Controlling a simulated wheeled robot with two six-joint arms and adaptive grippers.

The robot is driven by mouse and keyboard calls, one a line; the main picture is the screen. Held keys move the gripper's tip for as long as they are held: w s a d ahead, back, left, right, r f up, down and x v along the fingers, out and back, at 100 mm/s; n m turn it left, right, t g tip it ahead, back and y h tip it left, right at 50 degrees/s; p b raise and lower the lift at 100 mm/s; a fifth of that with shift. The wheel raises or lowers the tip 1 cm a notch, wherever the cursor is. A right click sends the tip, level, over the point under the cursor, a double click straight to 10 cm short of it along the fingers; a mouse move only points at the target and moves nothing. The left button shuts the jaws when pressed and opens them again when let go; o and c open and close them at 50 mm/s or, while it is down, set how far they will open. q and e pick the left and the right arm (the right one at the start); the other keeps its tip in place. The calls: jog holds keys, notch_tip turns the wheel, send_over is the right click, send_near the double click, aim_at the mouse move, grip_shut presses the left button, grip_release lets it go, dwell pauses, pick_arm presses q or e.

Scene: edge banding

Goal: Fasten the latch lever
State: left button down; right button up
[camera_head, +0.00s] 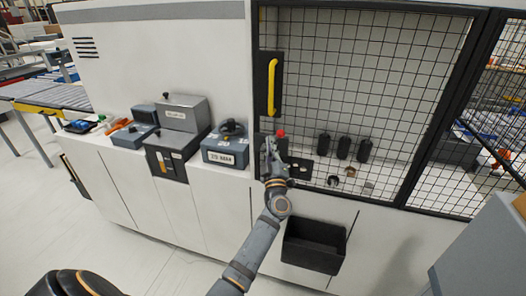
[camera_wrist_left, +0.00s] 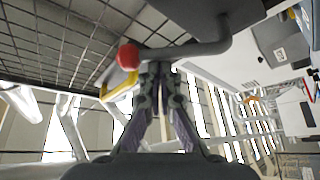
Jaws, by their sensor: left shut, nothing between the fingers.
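The latch lever shows in the left wrist view as a bent dark grey rod (camera_wrist_left: 205,47) with a red ball knob (camera_wrist_left: 128,56) at its left end. In the head view the red knob (camera_head: 281,133) is at the lower left corner of the mesh door. My left gripper (camera_head: 270,148) is right at the latch, just below and left of the knob. In the wrist view my left gripper (camera_wrist_left: 158,70) has its fingertips together, against or just beside the rod; I cannot tell if they touch. Nothing is between the fingers. My right gripper is not in view.
A yellow door handle (camera_head: 272,86) stands above the latch on the mesh door (camera_head: 365,70). Grey boxes (camera_head: 226,150) sit on the counter at left. Several black cylinders (camera_head: 343,148) stand behind the mesh. A black bin (camera_head: 314,246) hangs below on the cabinet front.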

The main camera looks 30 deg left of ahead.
pick_arm(q)
jog(key=f+m+t+h+b, duration=0.1)
jog(key=m+h, duration=0.1)
jog(key=m, duration=0.2)
jog(key=w+d+f+m+t+h+b, duration=0.1)
jog(key=f+m+t+h, duration=0.1)
jog(key=m, duration=0.1)
jog(key=d+f+m+t+h+b, duration=0.1)
jog(key=f+m+h, duration=0.1)
jog(key=m, duration=0.2)
jog(key=shift+w+d+m+t, duration=0.15)
jog(key=shift+m+t, duration=0.15)
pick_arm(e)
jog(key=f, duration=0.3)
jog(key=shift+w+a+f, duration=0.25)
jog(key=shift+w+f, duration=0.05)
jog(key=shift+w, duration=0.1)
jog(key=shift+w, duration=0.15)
